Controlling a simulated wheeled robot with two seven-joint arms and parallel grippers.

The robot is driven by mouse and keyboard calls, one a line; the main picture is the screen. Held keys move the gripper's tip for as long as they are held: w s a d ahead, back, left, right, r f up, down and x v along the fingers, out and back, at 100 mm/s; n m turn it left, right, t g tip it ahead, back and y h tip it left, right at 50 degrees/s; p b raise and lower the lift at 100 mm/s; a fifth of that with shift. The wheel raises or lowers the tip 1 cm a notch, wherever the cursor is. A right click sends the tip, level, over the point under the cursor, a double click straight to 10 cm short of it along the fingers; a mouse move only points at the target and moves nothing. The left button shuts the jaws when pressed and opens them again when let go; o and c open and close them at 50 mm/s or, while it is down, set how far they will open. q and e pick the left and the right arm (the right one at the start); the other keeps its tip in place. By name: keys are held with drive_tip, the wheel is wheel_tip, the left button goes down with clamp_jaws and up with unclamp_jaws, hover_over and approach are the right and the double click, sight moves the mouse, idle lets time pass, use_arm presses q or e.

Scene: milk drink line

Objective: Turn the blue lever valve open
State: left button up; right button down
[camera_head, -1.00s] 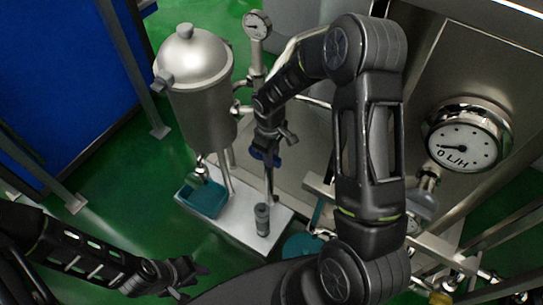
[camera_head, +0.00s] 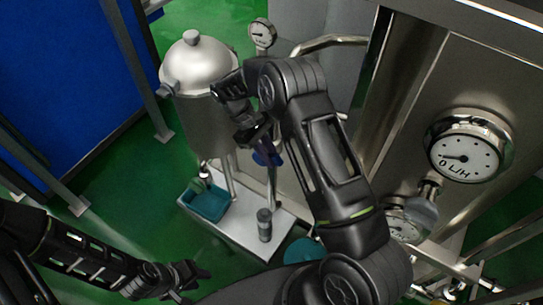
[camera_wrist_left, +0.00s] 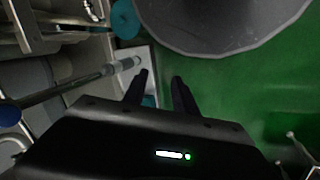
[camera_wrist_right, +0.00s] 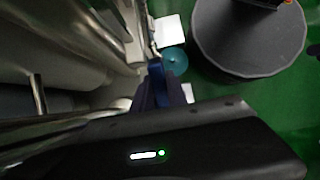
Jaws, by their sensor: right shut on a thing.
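The blue lever (camera_head: 268,158) sits on the upright pipe beside the steel vessel, in the middle of the head view. My right gripper (camera_head: 256,138) reaches it from the upper left and is shut on it. In the right wrist view the blue lever (camera_wrist_right: 157,72) lies between my right fingertips (camera_wrist_right: 158,88), and much of it is hidden by them. My left gripper (camera_head: 196,275) is open and empty at the lower left, away from the valve. Its two fingers stand apart in the left wrist view (camera_wrist_left: 160,76).
A domed steel vessel (camera_head: 199,66) stands left of the valve, with a small gauge (camera_head: 262,33) behind. A teal tray (camera_head: 207,203) and a grey cylinder (camera_head: 264,224) are on the white base plate (camera_head: 237,234). A large dial (camera_head: 466,146) is at the right.

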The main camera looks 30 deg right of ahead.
use_arm(q)
drive_tip(key=shift+r, duration=0.1)
drive_tip(key=shift+c, duration=0.4)
